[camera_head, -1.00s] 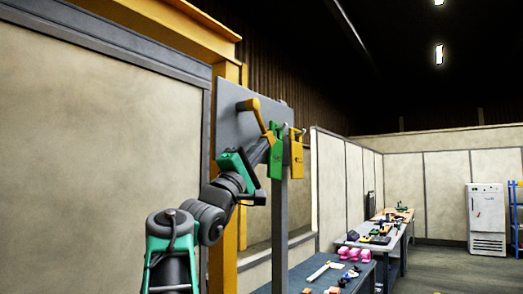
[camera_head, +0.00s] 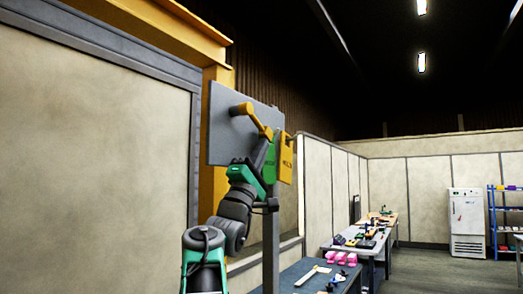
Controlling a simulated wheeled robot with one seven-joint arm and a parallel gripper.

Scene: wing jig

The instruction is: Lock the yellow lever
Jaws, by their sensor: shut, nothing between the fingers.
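The yellow lever (camera_head: 256,120) is mounted on an upright grey panel (camera_head: 221,135). Its handle slants from the upper left down to the right. A green tag or lock (camera_head: 269,167) and a yellow tag or lock (camera_head: 286,160) hang at the panel's right edge. My gripper (camera_head: 271,139) is shut and empty at the end of my raised arm. It shows close below the lever's lower right end and in front of the green tag, which it partly covers. I cannot tell whether it touches either one.
A grey post (camera_head: 271,250) holds up the panel. A yellow steel frame (camera_head: 212,190) and a beige wall (camera_head: 90,160) stand at left. A dark table (camera_head: 301,277) with small items is below at right. Floor is open (camera_head: 430,275) further right.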

